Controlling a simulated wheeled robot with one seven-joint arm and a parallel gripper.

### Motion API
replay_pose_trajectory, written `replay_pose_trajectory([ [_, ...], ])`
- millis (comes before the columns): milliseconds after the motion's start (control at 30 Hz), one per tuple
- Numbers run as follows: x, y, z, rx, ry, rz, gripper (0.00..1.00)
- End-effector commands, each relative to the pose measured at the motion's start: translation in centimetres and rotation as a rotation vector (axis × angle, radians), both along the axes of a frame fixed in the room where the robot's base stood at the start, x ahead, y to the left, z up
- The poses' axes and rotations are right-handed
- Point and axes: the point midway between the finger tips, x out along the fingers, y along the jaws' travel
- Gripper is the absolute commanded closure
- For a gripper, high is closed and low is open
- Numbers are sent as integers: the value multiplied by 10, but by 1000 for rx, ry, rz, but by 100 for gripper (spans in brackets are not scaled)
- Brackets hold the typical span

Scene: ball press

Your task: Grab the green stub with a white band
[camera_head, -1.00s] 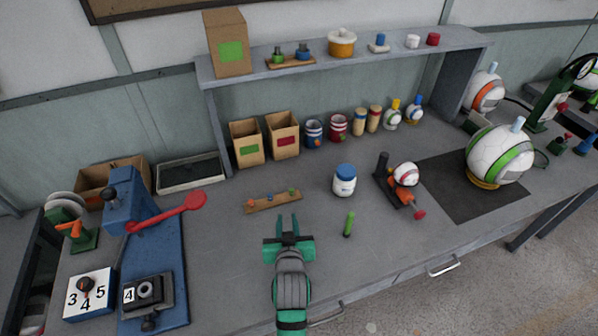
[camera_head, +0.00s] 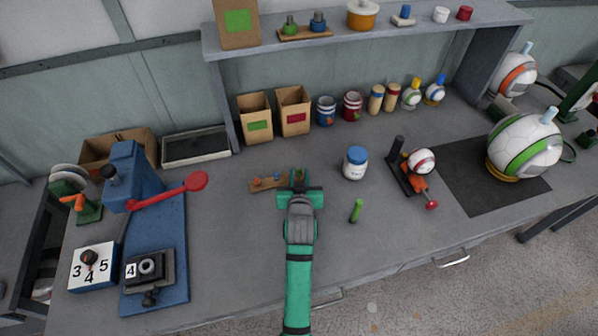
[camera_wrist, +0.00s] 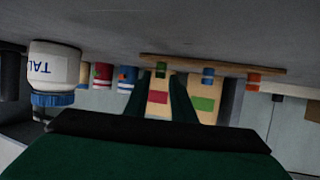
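A small wooden rack (camera_head: 267,185) lies on the bench and holds short coloured stubs. In the wrist view, which looks upside down, the rack (camera_wrist: 210,63) carries a green stub (camera_wrist: 160,69), a blue stub (camera_wrist: 208,73) and an orange stub (camera_wrist: 253,80). The green stub is at the rack's right end in the head view, where my gripper mostly hides it. My gripper (camera_head: 299,177) is open and empty, low over the bench at that end. In the wrist view its fingers (camera_wrist: 160,95) stand either side of the green stub's line, apart from it. A white band is too small to make out.
A loose green stick (camera_head: 356,210) stands right of my arm. A blue press (camera_head: 150,230) with a red lever is left.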

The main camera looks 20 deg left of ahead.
Motion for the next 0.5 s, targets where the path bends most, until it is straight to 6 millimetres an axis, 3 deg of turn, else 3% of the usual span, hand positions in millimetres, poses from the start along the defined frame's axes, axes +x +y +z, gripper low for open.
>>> replay_pose_trajectory([
  [200, 24, 9, -11, 0, 0, 2, 77],
  [500, 28, 11, -14, -1, 0, 1, 77],
])
